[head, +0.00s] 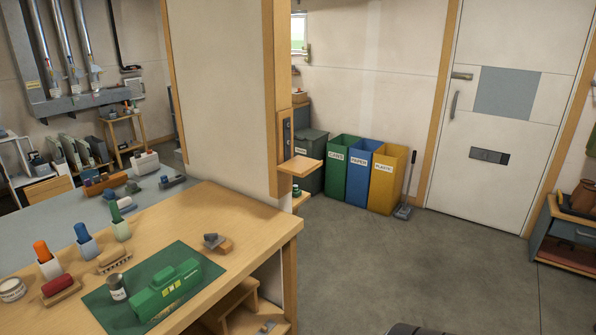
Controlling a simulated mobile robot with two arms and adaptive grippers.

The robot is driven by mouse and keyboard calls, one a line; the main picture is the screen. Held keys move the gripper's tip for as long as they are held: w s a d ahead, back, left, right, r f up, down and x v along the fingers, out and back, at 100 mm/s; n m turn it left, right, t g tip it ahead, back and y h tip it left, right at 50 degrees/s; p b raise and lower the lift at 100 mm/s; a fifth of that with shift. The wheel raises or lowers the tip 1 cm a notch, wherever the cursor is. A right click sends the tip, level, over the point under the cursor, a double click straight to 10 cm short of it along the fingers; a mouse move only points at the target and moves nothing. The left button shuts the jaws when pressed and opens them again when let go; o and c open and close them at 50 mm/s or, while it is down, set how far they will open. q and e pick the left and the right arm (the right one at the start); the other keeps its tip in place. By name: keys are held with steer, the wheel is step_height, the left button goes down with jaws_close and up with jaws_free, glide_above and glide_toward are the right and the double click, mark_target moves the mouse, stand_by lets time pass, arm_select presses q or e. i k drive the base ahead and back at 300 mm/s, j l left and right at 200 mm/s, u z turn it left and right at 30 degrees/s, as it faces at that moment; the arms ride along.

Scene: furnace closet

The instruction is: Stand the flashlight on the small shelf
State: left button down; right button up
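A small wooden shelf (301,165) juts from the side of the partition end, and its top looks bare. I cannot pick out the flashlight with certainty. Upright items with orange (47,259), blue (86,240) and green (119,222) tops stand at the left of the wooden bench (220,215). A dark cylinder with a light band (117,287) stands on the green mat (100,318), beside a green case (168,289).
The partition (222,90) rises from the bench's back. Green, blue (361,171) and yellow bins stand along the far wall, near a white door (510,110). A low cabinet (568,235) is at the right. The grey floor (430,265) between is clear.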

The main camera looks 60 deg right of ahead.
mark_target(297, 166)
steer(key=k+l+z, duration=0.1)
steer(key=z, duration=1)
steer(key=i+l, duration=0.6)
steer(key=l, duration=0.15)
steer(key=i+l+z, duration=0.1)
steer(key=i+l, duration=0.45)
steer(key=l, duration=0.2)
